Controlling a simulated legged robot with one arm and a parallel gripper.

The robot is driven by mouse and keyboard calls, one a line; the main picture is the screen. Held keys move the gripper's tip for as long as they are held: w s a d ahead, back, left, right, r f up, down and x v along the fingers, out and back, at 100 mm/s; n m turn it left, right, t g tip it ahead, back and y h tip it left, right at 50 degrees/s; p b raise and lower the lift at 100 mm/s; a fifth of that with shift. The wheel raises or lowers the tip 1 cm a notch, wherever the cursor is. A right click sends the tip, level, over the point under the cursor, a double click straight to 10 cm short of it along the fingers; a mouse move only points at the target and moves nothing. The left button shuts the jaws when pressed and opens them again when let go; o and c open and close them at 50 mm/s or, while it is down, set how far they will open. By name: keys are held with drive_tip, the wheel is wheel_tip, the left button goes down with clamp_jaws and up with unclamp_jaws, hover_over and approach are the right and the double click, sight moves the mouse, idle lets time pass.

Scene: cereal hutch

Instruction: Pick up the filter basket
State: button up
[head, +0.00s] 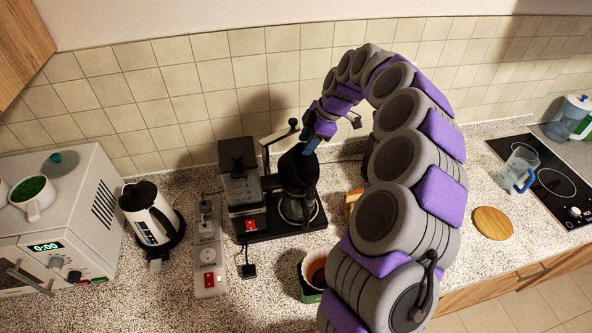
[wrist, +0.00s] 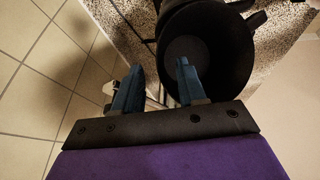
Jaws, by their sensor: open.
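The filter basket (head: 296,168) is a black round cup in the coffee maker (head: 243,185), above a glass carafe (head: 294,208). In the wrist view I look into the open, empty-looking basket (wrist: 228,65). My gripper (head: 312,144) is at the basket's upper right edge in the head view. In the wrist view my gripper (wrist: 157,74) is open, with one blue finger outside the basket's rim and the other over its inside. I cannot tell whether the fingers touch the basket.
A power strip (head: 208,246) and a kettle (head: 150,217) stand left of the coffee maker, with a microwave (head: 85,215) farther left. A paper-filter-like cup (head: 314,268) stands in front. A blue-handled jug (head: 519,168) and round wooden board (head: 493,223) are right. The tiled wall is close behind.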

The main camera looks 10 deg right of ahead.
sight(299, 154)
drive_tip(key=shift+d+f, duration=0.15)
drive_tip(key=shift+f, duration=0.4)
drive_tip(key=a+f, duration=0.3)
drive_tip(key=a, duration=0.1)
drive_tip(key=shift+w+f, duration=0.25)
drive_tip(key=shift+f, duration=0.05)
drive_tip(key=shift+d, duration=0.9)
drive_tip(key=c, duration=0.7)
drive_tip(key=shift+a, duration=0.5)
clamp_jaws()
